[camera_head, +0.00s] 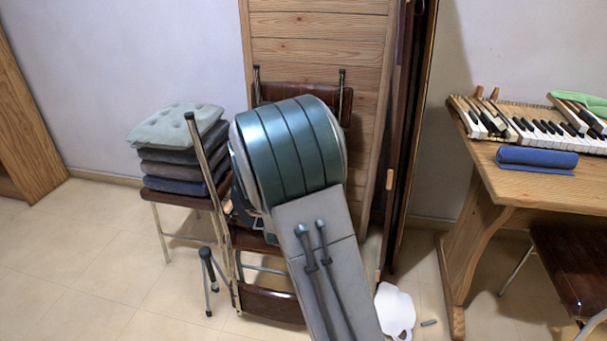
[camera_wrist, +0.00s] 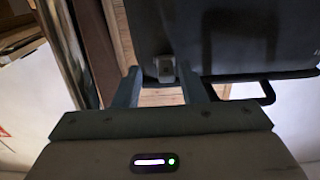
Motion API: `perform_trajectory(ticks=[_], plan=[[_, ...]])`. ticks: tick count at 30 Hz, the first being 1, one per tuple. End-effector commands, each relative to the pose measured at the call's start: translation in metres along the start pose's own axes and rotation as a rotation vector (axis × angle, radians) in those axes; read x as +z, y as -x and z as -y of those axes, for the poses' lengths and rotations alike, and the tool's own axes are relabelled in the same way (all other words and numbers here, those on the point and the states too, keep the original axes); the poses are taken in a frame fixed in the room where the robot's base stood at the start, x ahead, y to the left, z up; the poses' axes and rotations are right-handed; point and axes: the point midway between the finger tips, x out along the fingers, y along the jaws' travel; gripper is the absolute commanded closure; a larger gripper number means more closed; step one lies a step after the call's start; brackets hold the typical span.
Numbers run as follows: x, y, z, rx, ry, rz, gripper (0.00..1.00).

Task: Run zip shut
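In the wrist view my gripper (camera_wrist: 162,72) points at a dark, flat-sided object (camera_wrist: 235,40) that fills the upper right. A small grey metal tab (camera_wrist: 165,68) shows at its lower edge, between my fingertips in the picture. It may be the zip pull, but I cannot tell for sure. My two fingers stand apart, with wood visible between them, and I see no grip on the tab. I cannot make out the zip's teeth or track. In the head view my arm hides the gripper and most of what lies behind it.
A black bar (camera_wrist: 268,90) sticks out at the dark object's lower right. In the head view a chair with stacked cushions (camera_head: 176,140) stands left, a wooden panel (camera_head: 318,50) behind, and a table (camera_head: 540,185) with piano keys (camera_head: 545,130) right. A white piece (camera_head: 396,310) lies on the floor.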

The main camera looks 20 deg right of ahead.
Motion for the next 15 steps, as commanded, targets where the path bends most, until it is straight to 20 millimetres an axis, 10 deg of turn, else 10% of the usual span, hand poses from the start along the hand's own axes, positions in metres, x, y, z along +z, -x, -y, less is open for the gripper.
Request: perform_trajectory(ticks=[8,15], plan=[[0.0,0.009,0.003,-0.005,-0.001,0.001,0.63],[0.001,0.057,0.003,-0.007,-0.001,0.002,0.63]])
